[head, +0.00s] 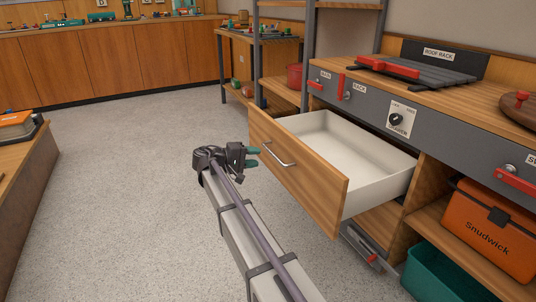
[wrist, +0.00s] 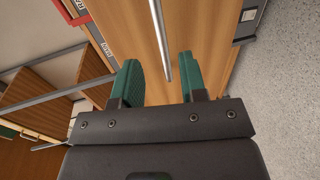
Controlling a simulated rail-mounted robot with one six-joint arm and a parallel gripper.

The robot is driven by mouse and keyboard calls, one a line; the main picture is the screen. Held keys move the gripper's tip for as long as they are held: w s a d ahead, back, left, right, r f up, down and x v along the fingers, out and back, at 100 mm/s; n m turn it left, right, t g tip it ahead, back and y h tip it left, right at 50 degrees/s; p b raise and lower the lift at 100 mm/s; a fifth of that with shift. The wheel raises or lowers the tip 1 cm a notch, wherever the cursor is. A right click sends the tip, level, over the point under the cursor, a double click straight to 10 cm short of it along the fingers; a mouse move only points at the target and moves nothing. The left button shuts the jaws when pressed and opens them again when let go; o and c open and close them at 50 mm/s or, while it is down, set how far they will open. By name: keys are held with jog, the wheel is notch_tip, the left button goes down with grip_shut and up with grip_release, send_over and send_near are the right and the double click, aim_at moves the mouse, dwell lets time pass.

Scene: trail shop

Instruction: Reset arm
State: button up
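My gripper (head: 250,157) has green fingers and is beside the front of an open wooden drawer in the head view. It is to the left of the drawer's metal handle (head: 279,154). In the wrist view, the two green fingers of my gripper (wrist: 164,80) stand apart with nothing held between them. The handle (wrist: 160,40) shows there as a pale bar beyond the fingers. The drawer front (wrist: 135,35) fills much of that view. The drawer (head: 330,145) is pulled out and its white inside looks empty.
A counter with a roof rack (head: 420,80) and a dial panel (head: 399,119) stands above the drawer. An orange box (head: 490,228) and a green bin (head: 445,275) are at lower right. A wooden bench (head: 20,185) is at left. The grey floor (head: 130,150) between is clear.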

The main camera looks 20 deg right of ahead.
jog(key=shift+v, duration=1.25)
